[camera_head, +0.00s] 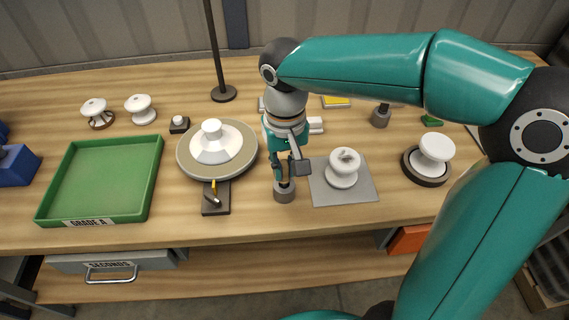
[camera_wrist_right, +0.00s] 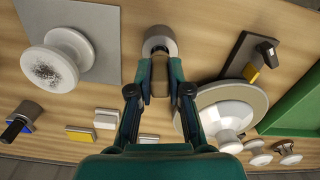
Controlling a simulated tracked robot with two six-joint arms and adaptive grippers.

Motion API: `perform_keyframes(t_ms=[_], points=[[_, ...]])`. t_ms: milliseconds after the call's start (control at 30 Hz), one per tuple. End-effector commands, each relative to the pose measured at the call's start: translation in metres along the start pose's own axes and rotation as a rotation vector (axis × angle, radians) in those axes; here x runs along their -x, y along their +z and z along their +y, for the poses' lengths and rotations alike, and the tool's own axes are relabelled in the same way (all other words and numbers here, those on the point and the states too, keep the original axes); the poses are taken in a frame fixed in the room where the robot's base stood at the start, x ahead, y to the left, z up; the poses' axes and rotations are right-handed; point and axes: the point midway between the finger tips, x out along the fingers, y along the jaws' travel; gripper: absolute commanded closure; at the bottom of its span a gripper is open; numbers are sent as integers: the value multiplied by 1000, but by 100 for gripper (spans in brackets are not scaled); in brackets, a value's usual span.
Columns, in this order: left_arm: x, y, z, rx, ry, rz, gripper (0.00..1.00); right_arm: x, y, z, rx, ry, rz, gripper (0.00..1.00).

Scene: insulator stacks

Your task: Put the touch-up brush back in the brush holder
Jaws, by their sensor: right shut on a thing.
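My right gripper (camera_head: 283,177) points down just above a small grey cylindrical holder (camera_head: 284,195) near the table's front edge. In the right wrist view its fingers (camera_wrist_right: 160,85) are shut on the brown touch-up brush (camera_wrist_right: 160,72). The brush lines up with the grey brush holder (camera_wrist_right: 158,34), and its far end overlaps the holder's opening. I cannot tell how deep it sits inside. In the head view the fingers hide most of the brush. My left gripper is in neither view.
A grey mat (camera_head: 324,192) with a white insulator (camera_head: 343,166) lies close right of the holder. A round turntable (camera_head: 188,160) with a white insulator (camera_head: 211,144) and a dark block (camera_head: 216,203) stand left. A green tray (camera_head: 105,180) is farther left. A dark post (camera_head: 215,50) rises behind.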

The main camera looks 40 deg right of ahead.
Motion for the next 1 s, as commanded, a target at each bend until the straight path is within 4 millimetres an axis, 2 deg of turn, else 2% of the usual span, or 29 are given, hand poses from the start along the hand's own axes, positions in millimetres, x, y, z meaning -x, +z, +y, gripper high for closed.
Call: perform_keyframes(t_ms=[633, 667, 800, 833, 1000], points=[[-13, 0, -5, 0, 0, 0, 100, -17, 0, 0, 0, 0, -1, 100], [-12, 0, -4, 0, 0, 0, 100, -16, 0, 0, 0, 0, 0, 79], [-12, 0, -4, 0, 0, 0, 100, -16, 0, 0, 0, 0, 0, 56], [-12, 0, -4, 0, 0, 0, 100, -16, 0, 0, 0, 0, 0, 53], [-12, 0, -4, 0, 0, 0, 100, -16, 0, 0, 0, 0, 0, 53]])
